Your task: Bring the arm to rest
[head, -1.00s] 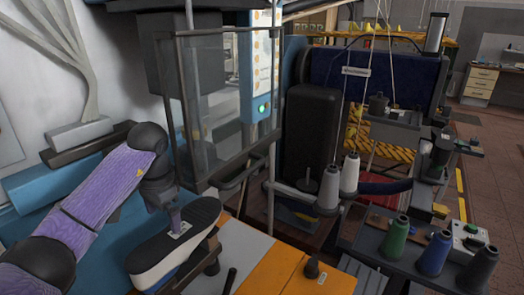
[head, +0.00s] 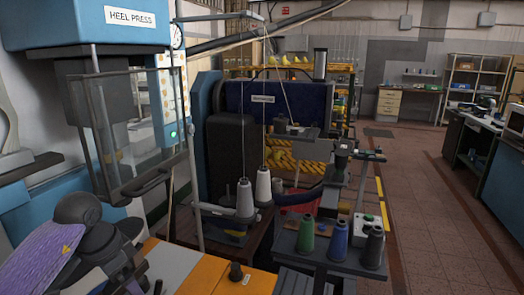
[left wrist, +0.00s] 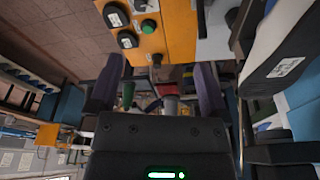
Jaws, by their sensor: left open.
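My left arm shows at the lower left of the head view, its purple forearm and dark wrist low beside the press. In the left wrist view my left gripper (left wrist: 158,85) has its two purple-grey fingers wide apart with nothing held between them. A shoe (left wrist: 268,85) with a dark sole, white sidewall and a white label shows at the right of that view, apart from the fingers. The shoe cannot be made out in the head view. My right gripper is not in view.
The blue heel press (head: 90,32) with its clear guard (head: 140,130) stands close to my left arm. An orange worktop (head: 220,280) lies at the bottom. Green, blue and dark thread spools (head: 338,240) stand on a rack to the right. The tiled floor (head: 430,200) further right is clear.

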